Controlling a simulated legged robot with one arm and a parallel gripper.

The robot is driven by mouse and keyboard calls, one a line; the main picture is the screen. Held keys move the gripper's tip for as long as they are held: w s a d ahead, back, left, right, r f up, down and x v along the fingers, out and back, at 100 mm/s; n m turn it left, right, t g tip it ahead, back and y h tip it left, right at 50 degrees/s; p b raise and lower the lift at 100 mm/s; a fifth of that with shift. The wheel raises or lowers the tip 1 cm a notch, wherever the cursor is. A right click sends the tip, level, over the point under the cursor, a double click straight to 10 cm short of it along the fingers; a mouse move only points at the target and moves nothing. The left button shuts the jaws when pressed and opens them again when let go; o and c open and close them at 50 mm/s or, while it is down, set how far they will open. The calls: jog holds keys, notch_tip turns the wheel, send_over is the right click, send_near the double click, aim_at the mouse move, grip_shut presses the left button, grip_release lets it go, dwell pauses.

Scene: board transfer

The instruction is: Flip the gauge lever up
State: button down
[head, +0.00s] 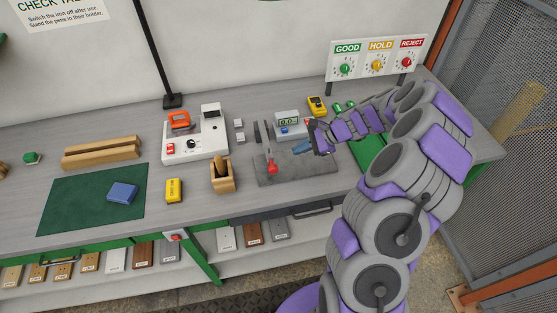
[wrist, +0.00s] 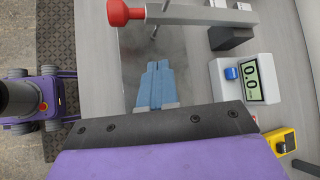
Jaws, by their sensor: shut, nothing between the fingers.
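The gauge lever is a grey bar (head: 268,150) with a red knob (head: 272,168) at its front end, over the dark grey slab (head: 300,168). In the wrist view the bar (wrist: 190,14) and red knob (wrist: 120,12) lie across the top edge, partly cut off. The gauge's readout box (head: 288,122) stands behind the slab; its display (wrist: 251,84) reads about 0.0. My gripper (head: 298,148) is to the right of the lever, over the slab. Its blue fingers (wrist: 155,75) are together and empty, apart from the bar and knob.
A white soldering station (head: 195,148) and wooden holder (head: 222,176) stand left of the slab. The front left bench holds a dark green mat (head: 75,205) with a blue block.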

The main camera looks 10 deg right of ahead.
aim_at(266, 144)
jog(key=b+x, duration=0.2)
jog(key=x, duration=0.7)
jog(key=shift+f, duration=0.1)
jog(key=shift+w+a+f, duration=0.1)
jog(key=shift+a+f, duration=0.2)
jog(key=shift+a, duration=0.1)
jog(key=shift+r, duration=0.15)
jog(key=shift+r+p, duration=0.35)
jog(key=shift+p, duration=0.4)
jog(key=shift+g, duration=0.3)
jog(key=shift+d+r+m+g+p, duration=0.1)
jog(key=shift+r+m+g+p, duration=0.55)
jog(key=shift+p, duration=1.35)
